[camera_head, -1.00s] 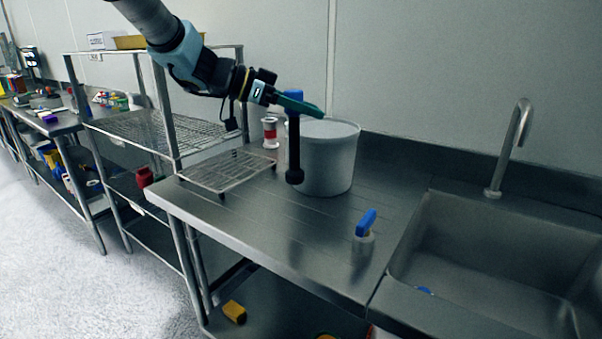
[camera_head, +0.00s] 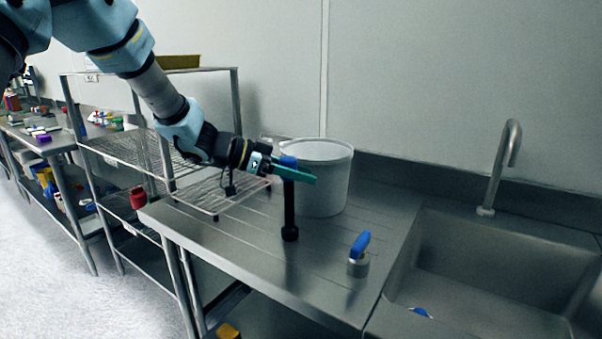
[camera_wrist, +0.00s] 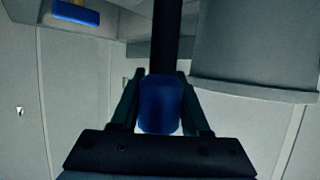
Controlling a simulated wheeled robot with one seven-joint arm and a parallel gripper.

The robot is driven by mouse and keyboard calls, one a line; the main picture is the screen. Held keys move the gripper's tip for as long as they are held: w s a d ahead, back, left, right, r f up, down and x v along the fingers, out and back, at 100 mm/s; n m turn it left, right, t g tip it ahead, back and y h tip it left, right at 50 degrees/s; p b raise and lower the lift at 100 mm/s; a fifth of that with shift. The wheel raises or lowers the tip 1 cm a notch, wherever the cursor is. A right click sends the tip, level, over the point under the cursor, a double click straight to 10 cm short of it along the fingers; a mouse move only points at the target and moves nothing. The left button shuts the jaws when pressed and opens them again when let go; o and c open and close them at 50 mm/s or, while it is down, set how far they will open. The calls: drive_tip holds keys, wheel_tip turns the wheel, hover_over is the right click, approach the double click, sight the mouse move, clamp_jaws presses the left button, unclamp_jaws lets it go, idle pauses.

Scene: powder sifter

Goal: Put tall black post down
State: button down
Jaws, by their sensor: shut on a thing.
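The tall black post (camera_head: 289,208) has a blue top and a round black foot, and it hangs or stands upright over the steel counter in front of the white bucket. My gripper (camera_head: 290,168) is shut on its blue top. In the wrist view, my gripper (camera_wrist: 160,105) has one finger on each side of the blue top (camera_wrist: 160,108), and the black shaft (camera_wrist: 166,40) runs away from it. The foot appears at or close to the counter; I cannot tell whether it touches.
The white bucket (camera_head: 326,185) stands right behind the post. A blue-handled metal piece (camera_head: 359,255) stands on the counter (camera_head: 240,240) to the right. A sink (camera_head: 480,270) with a tap (camera_head: 508,150) is further right. A wire rack (camera_head: 215,192) is at left. The counter's front middle is clear.

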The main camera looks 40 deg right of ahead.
drive_tip(key=shift+c, duration=1.9)
unclamp_jaws()
drive_tip(key=b+v, duration=0.1)
drive_tip(key=v, duration=1.1)
